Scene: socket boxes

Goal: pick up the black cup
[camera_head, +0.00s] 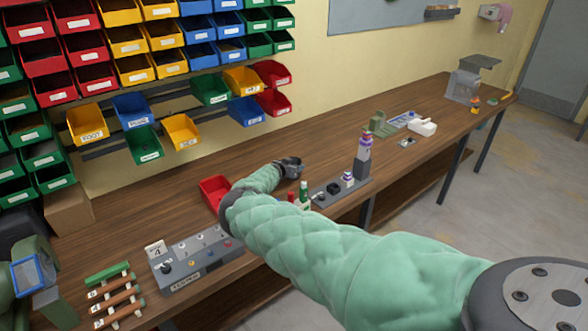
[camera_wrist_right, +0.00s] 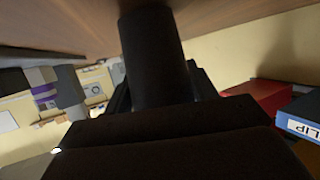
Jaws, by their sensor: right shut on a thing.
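My right gripper (camera_head: 290,168) reaches over the workbench, its arm in a pale green sleeve. In the head view it is small and dark, and I cannot separate the cup from the fingers there. In the right wrist view a black cylinder, which I take to be the black cup (camera_wrist_right: 153,55), stands out in front of the dark gripper body (camera_wrist_right: 160,135). The right gripper is shut on it. The cup's far end is against the brown tabletop in that picture; whether it touches is unclear. My left gripper is not in view.
A red bin (camera_head: 213,190) sits left of the gripper on the workbench (camera_head: 110,225). A grey tray (camera_head: 335,190) with small items and a stacked tower (camera_head: 362,155) stand to the right. A grey socket box (camera_head: 190,258) is at front left. Coloured bins hang on the wall.

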